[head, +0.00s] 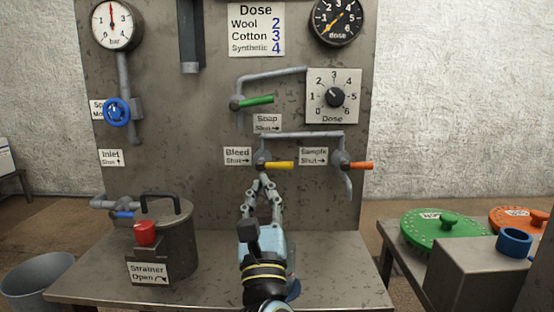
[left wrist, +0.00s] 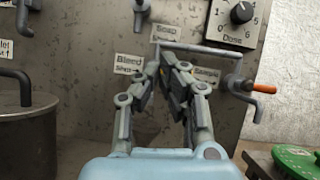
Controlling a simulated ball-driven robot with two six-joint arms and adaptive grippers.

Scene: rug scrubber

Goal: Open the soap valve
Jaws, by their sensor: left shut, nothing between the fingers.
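The soap valve has a green handle (head: 257,101) that points right, nearly level, on a bent grey pipe. Its label (head: 267,123) below reads Soap, Shut, with an arrow to the right. My left gripper (head: 263,182) is shut and empty. In the head view it is below the soap valve, with its fingertips overlapping the area just under the bleed valve's yellow handle (head: 279,165); contact cannot be told. In the left wrist view the gripper (left wrist: 173,68) hides most of the bleed valve, and the green handle is not visible. My right gripper is not in view.
An orange sample handle (head: 359,166) is right of the yellow one. A dose dial (head: 335,97) is right of the soap valve. A blue wheel (head: 116,112) and strainer pot (head: 165,235) are at left. Green (head: 440,228) and orange discs (head: 515,221) lie at right.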

